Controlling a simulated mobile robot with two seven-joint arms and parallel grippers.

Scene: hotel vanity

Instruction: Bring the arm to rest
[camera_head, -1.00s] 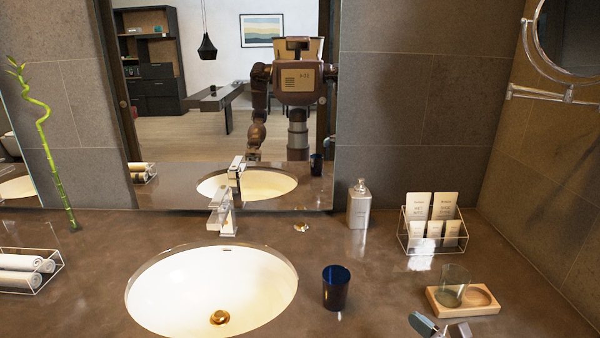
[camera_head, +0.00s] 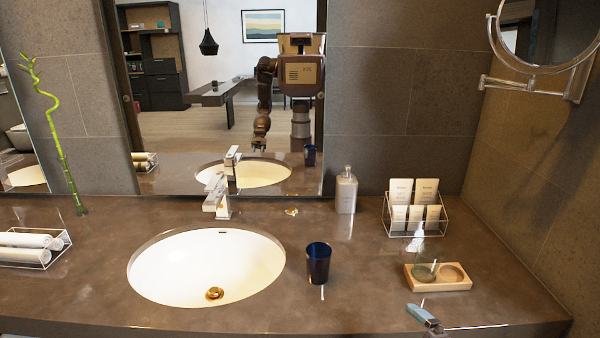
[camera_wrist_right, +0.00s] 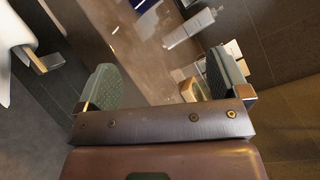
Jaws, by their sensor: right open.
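My right gripper (camera_wrist_right: 163,82) is open in the right wrist view, with its two grey-green padded fingers wide apart and nothing between them. In the head view only a bluish fingertip of my right gripper (camera_head: 422,315) shows, at the bottom edge near the counter's front edge, in front of the wooden tray. The rest of that arm is out of frame there. My left gripper is not in view; the mirror shows my body with an arm, too small to judge.
The counter (camera_head: 355,300) holds a sink (camera_head: 200,265), blue cup (camera_head: 318,262), silver bottle (camera_head: 346,192), sachet rack (camera_head: 414,210), wooden tray (camera_head: 440,286) with a glass, rolled towels (camera_head: 25,247) and bamboo (camera_head: 62,150). A round mirror (camera_head: 545,35) juts from the right wall.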

